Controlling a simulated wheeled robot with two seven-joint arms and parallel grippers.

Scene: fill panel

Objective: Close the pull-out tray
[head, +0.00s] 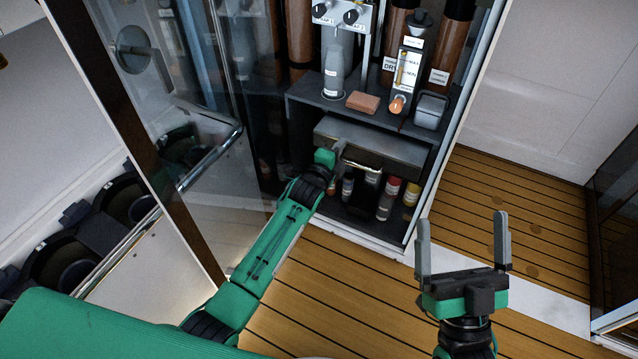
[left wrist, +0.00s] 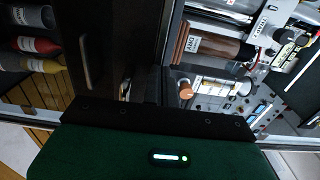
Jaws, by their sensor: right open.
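The pull-out tray (head: 385,143) is a grey, flat-topped unit in the cabinet below a dark shelf, and it sticks out toward me. A bar handle (head: 361,164) runs along its front. In the left wrist view, what looks like the handle (left wrist: 84,62) shows on a dark front. My left gripper (head: 337,160) is at the left end of the tray's front, close to the handle. Its fingers are largely hidden, and I cannot tell whether it touches. My right gripper (head: 462,220) is open and empty, over the floor to the right of the cabinet.
Several small bottles (head: 387,198) stand under the tray. The shelf above holds a spray bottle (head: 334,75), an orange-brown block (head: 363,102) and a grey container (head: 431,110). A glass door (head: 215,130) with a long handle stands open at left. The wooden floor at right is clear.

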